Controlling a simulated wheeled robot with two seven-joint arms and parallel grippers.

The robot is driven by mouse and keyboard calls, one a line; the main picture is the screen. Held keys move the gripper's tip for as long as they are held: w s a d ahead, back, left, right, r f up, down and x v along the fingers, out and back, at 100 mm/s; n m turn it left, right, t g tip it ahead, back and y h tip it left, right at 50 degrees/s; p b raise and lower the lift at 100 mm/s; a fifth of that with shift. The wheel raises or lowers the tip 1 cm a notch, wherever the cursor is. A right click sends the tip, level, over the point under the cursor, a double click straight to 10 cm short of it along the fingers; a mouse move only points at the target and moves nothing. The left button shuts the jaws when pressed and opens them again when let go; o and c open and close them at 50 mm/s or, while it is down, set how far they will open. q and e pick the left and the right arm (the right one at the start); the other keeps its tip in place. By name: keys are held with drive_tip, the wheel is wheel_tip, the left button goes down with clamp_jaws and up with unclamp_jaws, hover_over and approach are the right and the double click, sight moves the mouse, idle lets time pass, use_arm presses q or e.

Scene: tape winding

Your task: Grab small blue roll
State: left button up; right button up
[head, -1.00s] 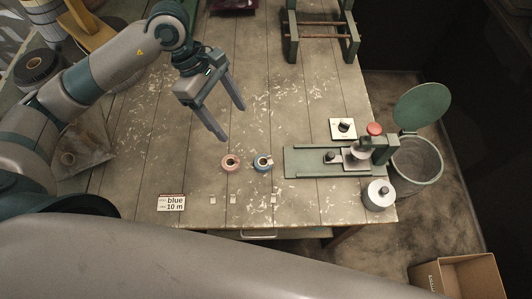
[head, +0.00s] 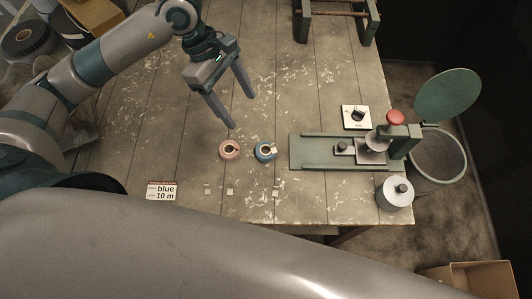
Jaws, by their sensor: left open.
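The small blue roll (head: 265,152) lies on the wooden table, with a pale tape end at its upper right. A similar red roll (head: 229,149) lies just to its left, apart from it. My left gripper (head: 241,112) is open and empty, its two fingers pointing down and toward the rolls. In the picture the fingertips are just above the red roll and up and left of the blue roll, touching neither. My right gripper is out of view. A label card (head: 162,191) reading "blue 10 m" lies at the table's front left.
A green winding device (head: 320,152) with a red knob (head: 396,117) stands right of the rolls. A dial box (head: 356,117) and a metal cylinder (head: 395,193) are near it. A bin (head: 437,157) stands beyond the table's right edge. Small pale pieces (head: 230,191) lie in front.

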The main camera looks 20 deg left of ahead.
use_arm(q)
drive_tip(key=shift+f, duration=0.35)
drive_tip(key=p, duration=0.5)
hover_over(257, 146)
wheel_tip(257, 146, down, 10)
drive_tip(key=shift+s+f, duration=0.1)
drive_tip(key=shift+f, duration=0.5)
